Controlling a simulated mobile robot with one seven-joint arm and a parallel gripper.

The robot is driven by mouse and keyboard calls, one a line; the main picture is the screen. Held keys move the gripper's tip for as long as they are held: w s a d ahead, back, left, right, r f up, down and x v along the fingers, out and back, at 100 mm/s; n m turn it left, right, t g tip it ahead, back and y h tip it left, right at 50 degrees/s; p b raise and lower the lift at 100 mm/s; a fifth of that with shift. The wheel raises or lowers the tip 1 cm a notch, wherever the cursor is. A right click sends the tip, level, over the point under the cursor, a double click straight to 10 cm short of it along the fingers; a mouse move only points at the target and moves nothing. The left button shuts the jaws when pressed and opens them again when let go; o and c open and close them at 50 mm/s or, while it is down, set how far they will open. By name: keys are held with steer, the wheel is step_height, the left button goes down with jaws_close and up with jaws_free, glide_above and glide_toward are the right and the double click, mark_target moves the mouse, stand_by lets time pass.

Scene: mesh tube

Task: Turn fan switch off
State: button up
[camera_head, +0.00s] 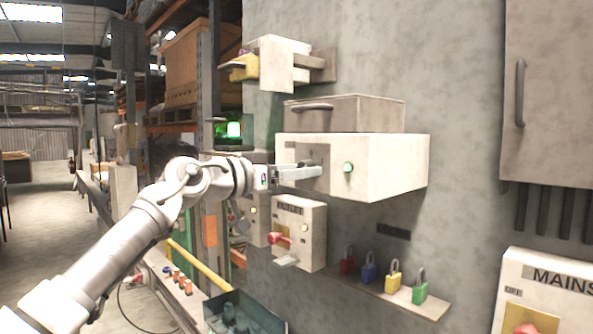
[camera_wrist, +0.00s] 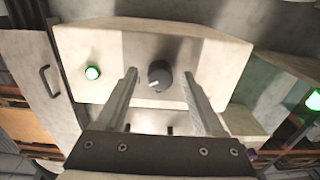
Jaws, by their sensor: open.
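A dark round knob (camera_wrist: 160,76) with a white pointer mark sits on the front of a pale box, and I take it as the switch. The box (camera_head: 395,165) is mounted on the wall in the head view. A lit green lamp (camera_head: 348,167) is on its front; it also shows in the wrist view (camera_wrist: 92,73). My gripper (camera_wrist: 160,82) is open, with one finger on each side of the knob and a gap on both sides. In the head view my gripper (camera_head: 298,174) reaches the box front and hides the knob. I cannot read the box's label.
A grey case with a handle (camera_head: 345,113) sits on top of the box. Below are a smaller box with a red handle (camera_head: 299,225) and a shelf of coloured padlocks (camera_head: 393,275). A grey cabinet (camera_head: 553,90) is on the right.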

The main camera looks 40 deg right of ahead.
steer(key=shift+c, duration=0.2)
jaws_close()
steer(key=shift+f+n, duration=0.1)
steer(key=shift+n, duration=0.3)
steer(key=n+b, duration=0.2)
steer(key=n, duration=0.9)
stand_by(0.6)
